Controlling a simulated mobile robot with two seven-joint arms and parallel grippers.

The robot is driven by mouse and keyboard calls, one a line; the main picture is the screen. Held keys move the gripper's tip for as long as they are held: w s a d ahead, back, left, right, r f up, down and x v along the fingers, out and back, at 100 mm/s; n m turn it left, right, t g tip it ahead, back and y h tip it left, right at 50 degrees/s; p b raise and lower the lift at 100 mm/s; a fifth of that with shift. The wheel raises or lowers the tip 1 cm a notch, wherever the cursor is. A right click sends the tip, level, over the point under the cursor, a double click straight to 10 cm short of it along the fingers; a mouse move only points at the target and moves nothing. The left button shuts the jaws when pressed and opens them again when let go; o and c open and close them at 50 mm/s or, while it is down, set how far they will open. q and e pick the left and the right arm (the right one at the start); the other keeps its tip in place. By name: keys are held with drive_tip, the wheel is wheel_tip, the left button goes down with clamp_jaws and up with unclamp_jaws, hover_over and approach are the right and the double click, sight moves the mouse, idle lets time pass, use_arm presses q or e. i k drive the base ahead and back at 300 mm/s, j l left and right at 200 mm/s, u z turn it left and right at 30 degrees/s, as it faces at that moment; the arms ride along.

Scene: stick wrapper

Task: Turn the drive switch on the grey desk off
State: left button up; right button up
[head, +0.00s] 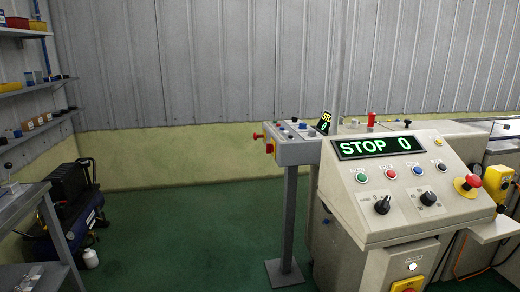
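A grey desk (300,154) on a single post stands in the middle, left of a large beige console. Its sloped top carries several small knobs and buttons (291,125), too small to tell apart, so I cannot tell which is the drive switch or how it is set. A small tilted display (324,123) stands at its right end, partly cut off by its angle. A red knob (257,136) and a red and yellow control (270,148) are on its left end. Neither of my grippers is in view.
The beige console (345,200) has a display reading "STOP 0" (380,146), two black rotary knobs (382,205) and a red mushroom button (472,181). A compressor (75,210) and a metal table (25,225) stand left. The green floor (190,230) between is clear.

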sight(269, 147)
drive_tip(key=z, duration=0.25)
drive_tip(key=i+j+z, duration=0.45)
drive_tip(key=z, duration=0.25)
drive_tip(key=i+j, duration=0.15)
drive_tip(key=j, duration=0.15)
drive_tip(key=i+j+z, duration=0.1)
drive_tip(key=j, duration=0.25)
drive_tip(key=i+j, duration=0.2)
drive_tip(key=i+j+z, duration=0.1)
drive_tip(key=j, duration=0.35)
drive_tip(key=i+j+z, duration=0.1)
drive_tip(key=j, duration=0.2)
drive_tip(key=i, duration=0.05)
